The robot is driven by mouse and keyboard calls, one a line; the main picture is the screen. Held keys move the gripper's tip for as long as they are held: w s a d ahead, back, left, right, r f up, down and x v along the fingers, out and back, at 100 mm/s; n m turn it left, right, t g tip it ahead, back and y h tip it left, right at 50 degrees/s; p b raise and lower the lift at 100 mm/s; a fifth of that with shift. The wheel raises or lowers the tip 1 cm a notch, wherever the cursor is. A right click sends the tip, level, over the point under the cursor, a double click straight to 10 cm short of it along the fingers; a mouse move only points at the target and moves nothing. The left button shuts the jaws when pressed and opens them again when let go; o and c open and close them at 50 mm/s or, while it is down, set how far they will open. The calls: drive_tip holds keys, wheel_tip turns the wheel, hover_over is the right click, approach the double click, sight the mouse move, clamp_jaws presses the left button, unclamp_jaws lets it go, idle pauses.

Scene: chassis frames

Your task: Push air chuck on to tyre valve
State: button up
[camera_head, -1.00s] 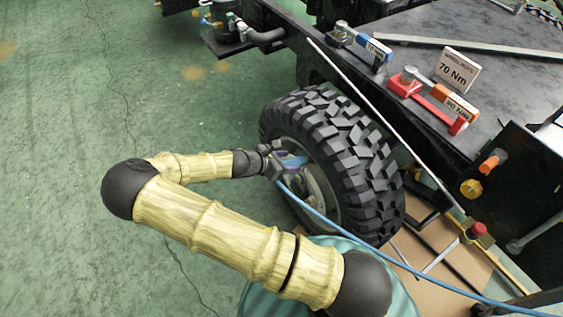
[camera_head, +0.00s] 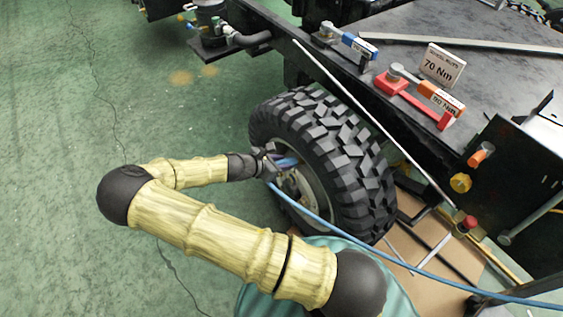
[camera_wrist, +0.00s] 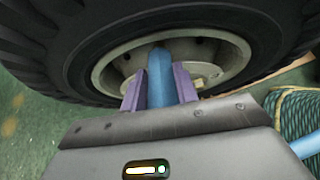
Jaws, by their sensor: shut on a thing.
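The tyre (camera_head: 328,160) is black and chunky-treaded on a pale wheel rim (camera_head: 308,190) beside the chassis. My gripper (camera_head: 274,163) is at the rim's outer face. In the wrist view my gripper (camera_wrist: 160,88) has its two purple fingers shut on the blue air chuck (camera_wrist: 160,75), which points toward the rim (camera_wrist: 215,50). The tyre (camera_wrist: 60,35) fills the top of that view. A blue hose (camera_head: 350,235) runs from near the gripper to the lower right. The tyre valve cannot be made out, and I cannot tell whether the chuck touches it.
A thin pale rod (camera_head: 375,125) slants above the tyre. Cardboard (camera_head: 435,235) lies beside the wheel. The green floor (camera_head: 60,130) at left is clear.

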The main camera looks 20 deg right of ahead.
drive_tip(key=shift+p+v, duration=0.95)
drive_tip(key=shift+v, duration=0.25)
clamp_jaws()
drive_tip(key=shift+r, duration=0.1)
drive_tip(key=shift+p+v, duration=0.7)
drive_tip(key=shift+v, duration=0.15)
drive_tip(key=shift+s+a+r+p, duration=0.1)
drive_tip(key=shift+s+a+p, duration=0.1)
drive_tip(key=shift+a+p, duration=0.15)
drive_tip(key=p, duration=0.5)
approach(279, 163)
idle(0.3)
